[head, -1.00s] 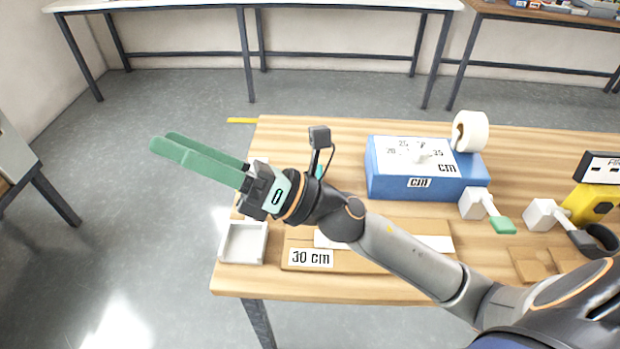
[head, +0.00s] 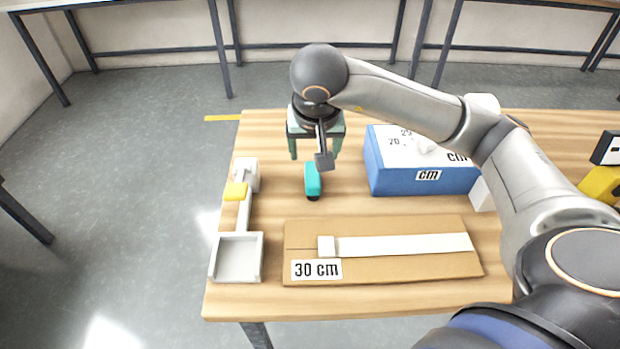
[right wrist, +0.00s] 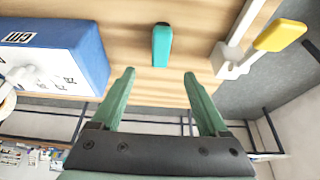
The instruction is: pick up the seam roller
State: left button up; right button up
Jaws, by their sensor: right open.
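The seam roller, which I take to be the teal handle with a dark end (head: 312,178), lies on the wooden table left of the blue box. It also shows in the right wrist view (right wrist: 161,47), ahead of the fingertips and roughly centred between them. My right gripper (head: 315,155) points down just beyond the roller in the head view. Its green fingers are apart and empty, as the right wrist view (right wrist: 160,74) also shows. The roller appears untouched. My left gripper is out of view.
The blue box (head: 428,178) stands close to the right. A white holder with a yellow piece (head: 235,192) and a grey tray (head: 238,258) are at the left edge. A cardboard board (head: 380,272) with a white strip (head: 405,245) lies in front.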

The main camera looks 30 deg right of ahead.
aim_at(313, 173)
jog(key=x, duration=1.1)
jog(key=shift+f, duration=0.4)
grip_shut()
